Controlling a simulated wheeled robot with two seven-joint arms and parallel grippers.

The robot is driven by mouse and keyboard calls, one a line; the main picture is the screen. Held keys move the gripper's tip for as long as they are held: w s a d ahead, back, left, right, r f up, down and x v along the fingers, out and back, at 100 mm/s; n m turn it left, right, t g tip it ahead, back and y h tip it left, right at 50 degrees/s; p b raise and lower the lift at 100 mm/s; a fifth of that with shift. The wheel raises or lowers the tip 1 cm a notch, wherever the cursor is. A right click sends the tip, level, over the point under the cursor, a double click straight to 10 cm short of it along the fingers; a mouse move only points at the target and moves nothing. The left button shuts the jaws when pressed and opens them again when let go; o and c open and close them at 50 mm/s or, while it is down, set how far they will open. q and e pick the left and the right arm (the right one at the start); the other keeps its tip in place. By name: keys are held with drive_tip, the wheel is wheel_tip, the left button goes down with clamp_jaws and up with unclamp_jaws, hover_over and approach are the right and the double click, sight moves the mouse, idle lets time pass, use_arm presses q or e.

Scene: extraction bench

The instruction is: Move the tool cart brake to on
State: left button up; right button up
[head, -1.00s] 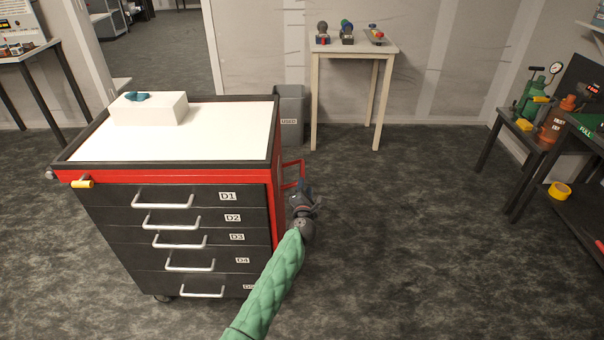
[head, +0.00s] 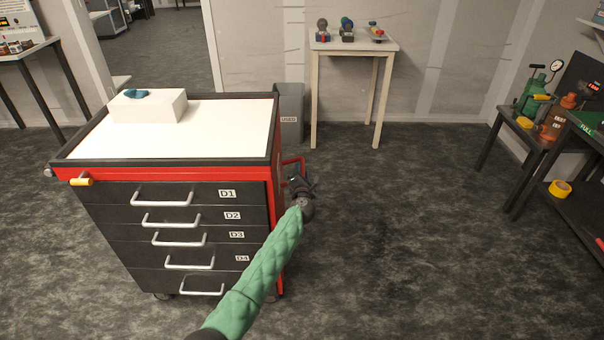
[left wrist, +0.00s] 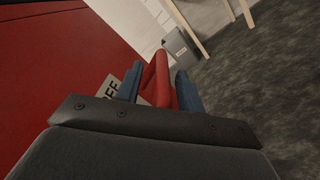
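The tool cart (head: 180,172) is red and black with a white top, at left in the head view. A red bar handle (head: 294,160) sticks out from its right side; it also shows in the left wrist view (left wrist: 161,78). A white label, partly hidden and ending in "FF" (left wrist: 111,87), is on the cart's red side by the bar. My left gripper (head: 299,183) is at that side. In the left wrist view its two blue fingers (left wrist: 160,90) stand apart, one on each side of the red bar, with a gap at the left finger. My right gripper is out of view.
A yellow-orange grip (head: 81,181) is at the cart's front left corner. A grey bin (head: 290,112) stands behind the cart, beside a small table (head: 352,46) bearing several items. The floor (head: 400,240) right of the cart is clear.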

use_arm(q)
drive_tip(key=shift+w, duration=0.15)
clamp_jaws()
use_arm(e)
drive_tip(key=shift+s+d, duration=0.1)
